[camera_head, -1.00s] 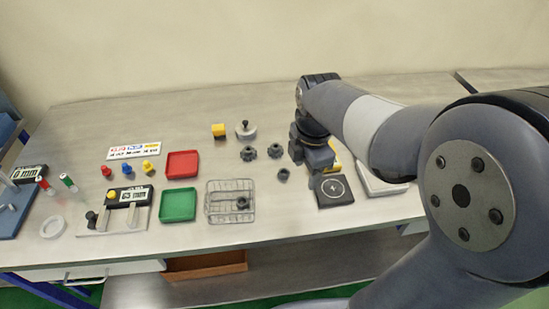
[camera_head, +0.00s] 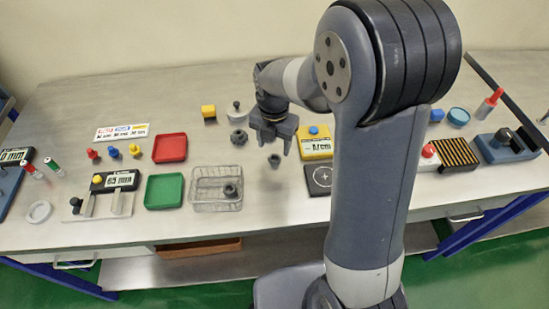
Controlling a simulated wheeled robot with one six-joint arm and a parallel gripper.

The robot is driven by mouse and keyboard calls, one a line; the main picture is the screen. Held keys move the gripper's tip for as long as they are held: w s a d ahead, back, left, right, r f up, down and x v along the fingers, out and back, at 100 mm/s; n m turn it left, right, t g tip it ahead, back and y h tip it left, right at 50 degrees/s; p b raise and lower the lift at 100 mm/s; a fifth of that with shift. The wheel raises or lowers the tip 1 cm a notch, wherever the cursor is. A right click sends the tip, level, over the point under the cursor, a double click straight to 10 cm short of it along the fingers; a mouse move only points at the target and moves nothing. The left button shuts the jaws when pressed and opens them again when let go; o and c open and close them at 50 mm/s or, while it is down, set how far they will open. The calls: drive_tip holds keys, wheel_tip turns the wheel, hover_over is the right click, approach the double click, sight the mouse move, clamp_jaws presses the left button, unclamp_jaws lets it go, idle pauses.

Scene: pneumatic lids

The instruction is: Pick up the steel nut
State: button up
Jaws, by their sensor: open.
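Several dark grey nut-like parts show in the head view, and I cannot tell for certain which is the steel nut. A small one (camera_head: 275,160) lies on the table just below my gripper in the picture. A knobbed one (camera_head: 239,137) lies to the left of my gripper, and another (camera_head: 231,190) is in the wire basket (camera_head: 205,207). My gripper (camera_head: 275,149) is open, pointing down with its fingers apart, close to the small part. Nothing shows between the fingers. Another knobbed part seen earlier is hidden behind my gripper.
A yellow device (camera_head: 316,148) and a black pad (camera_head: 319,180) stand right of my gripper. A red tray (camera_head: 170,148) and a green tray (camera_head: 164,191) lie left. My arm covers the table's right middle.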

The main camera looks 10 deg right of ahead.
sight(275, 157)
wheel_tip(275, 157, down, 5)
drive_tip(key=shift+d+r+p, duration=0.1)
drive_tip(key=shift+d+p, duration=0.05)
drive_tip(key=shift+p, duration=0.3)
drive_tip(key=shift+c, duration=0.3)
drive_tip(key=c, duration=1)
drive_tip(key=shift+r, duration=0.15)
